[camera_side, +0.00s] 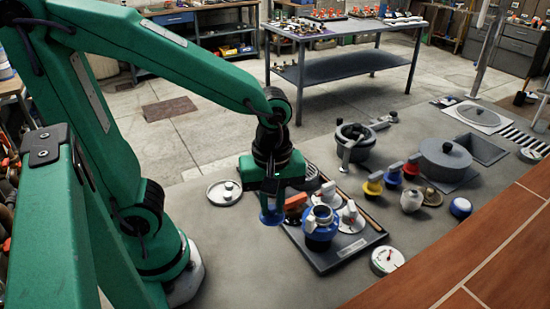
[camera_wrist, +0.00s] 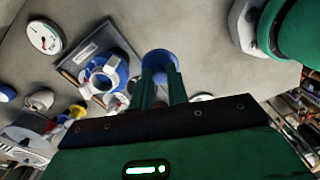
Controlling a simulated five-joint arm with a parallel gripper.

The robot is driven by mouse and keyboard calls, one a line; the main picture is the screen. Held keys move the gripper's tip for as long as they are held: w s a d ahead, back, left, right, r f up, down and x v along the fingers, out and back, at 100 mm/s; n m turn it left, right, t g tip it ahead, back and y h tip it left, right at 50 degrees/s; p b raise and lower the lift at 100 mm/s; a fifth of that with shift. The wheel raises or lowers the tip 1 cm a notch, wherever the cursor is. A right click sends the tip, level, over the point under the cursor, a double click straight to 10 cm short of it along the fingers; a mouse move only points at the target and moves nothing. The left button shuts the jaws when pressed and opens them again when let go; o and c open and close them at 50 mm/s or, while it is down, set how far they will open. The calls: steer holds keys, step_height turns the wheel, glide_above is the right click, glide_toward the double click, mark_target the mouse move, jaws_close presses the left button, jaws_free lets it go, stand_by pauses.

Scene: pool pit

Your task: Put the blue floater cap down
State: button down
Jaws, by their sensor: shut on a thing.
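My gripper (camera_side: 271,196) points down and is shut on the blue floater cap (camera_side: 271,217), which hangs beneath the fingers. In the wrist view the cap (camera_wrist: 160,57) shows as a blue disc at the tips of the two green fingers (camera_wrist: 162,76). In the side view the cap is just left of the dark tray (camera_side: 345,256). Whether it touches the grey deck (camera_side: 225,255) is hard to tell. A blue and white pot-like part (camera_side: 321,226) stands on the tray, right of the cap; it also shows in the wrist view (camera_wrist: 104,74).
A white gauge (camera_side: 387,260) is at the tray's front right. Yellow, blue and red handled parts (camera_side: 373,184) and a large grey pot (camera_side: 444,159) stand farther right.

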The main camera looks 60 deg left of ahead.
steer(key=a+f+n, duration=0.1)
steer(key=s+a+n, duration=0.1)
steer(key=n, duration=0.1)
steer(key=s+f+n, duration=0.1)
steer(key=n, duration=0.1)
steer(key=shift+s+a+f, duration=0.1)
steer(key=shift+a+f, duration=0.25)
steer(key=shift+a, duration=0.05)
steer(key=shift+w+a+f, duration=0.55)
steer(key=shift+a+f, duration=0.6)
steer(key=shift+a, duration=0.7)
steer(key=shift+w+a+f, duration=0.55)
steer(key=shift+a+f, duration=0.65)
steer(key=shift+a, duration=0.7)
steer(key=shift+w+a+f, duration=0.55)
steer(key=shift+a+f, duration=0.6)
steer(key=shift+a, duration=0.7)
steer(key=shift+f, duration=2)
steer(key=shift+f, duration=0.1)
steer(key=c, duration=1.4)
jaws_free()
steer(key=shift+o, duration=0.2)
